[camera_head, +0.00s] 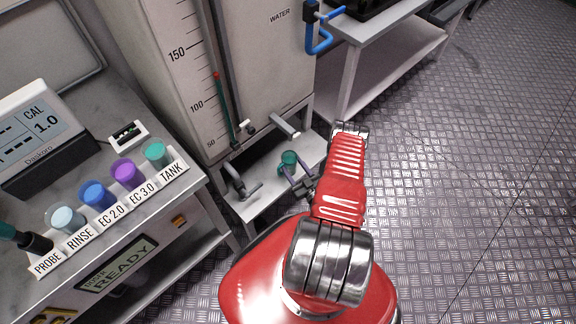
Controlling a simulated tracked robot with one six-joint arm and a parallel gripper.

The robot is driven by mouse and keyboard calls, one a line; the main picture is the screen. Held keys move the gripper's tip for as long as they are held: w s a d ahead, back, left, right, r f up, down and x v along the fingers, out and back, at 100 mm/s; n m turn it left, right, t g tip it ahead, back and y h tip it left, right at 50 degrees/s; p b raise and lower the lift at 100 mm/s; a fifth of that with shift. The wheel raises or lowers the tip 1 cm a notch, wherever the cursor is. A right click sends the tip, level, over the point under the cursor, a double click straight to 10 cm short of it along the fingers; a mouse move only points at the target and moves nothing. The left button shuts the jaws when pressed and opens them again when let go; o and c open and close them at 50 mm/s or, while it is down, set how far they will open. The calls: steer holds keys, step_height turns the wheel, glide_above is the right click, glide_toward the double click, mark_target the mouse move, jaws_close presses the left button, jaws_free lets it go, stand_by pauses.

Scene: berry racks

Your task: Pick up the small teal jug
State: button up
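The small teal jug (289,158) stands upright on the low pale shelf under the water tank's outlet, near the middle of the camera_head view. My red arm reaches from the bottom toward the tank. My gripper (297,177) is at the end of the arm, just below and right of the jug in the picture. Its thin fingers point toward the jug. They are small and partly overlap the jug's lower edge, so I cannot tell whether they touch it or how far apart they are.
The water tank (255,60) rises behind the shelf (255,207), with a metal spout (285,126) above the jug. At left, a bench holds labelled cups, including a teal TANK cup (156,154), and a meter (35,135). The metal floor (470,190) at right is clear.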

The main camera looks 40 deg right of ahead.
steer(key=c, duration=0.7)
steer(key=shift+r, duration=0.1)
steer(key=shift+r, duration=4.9)
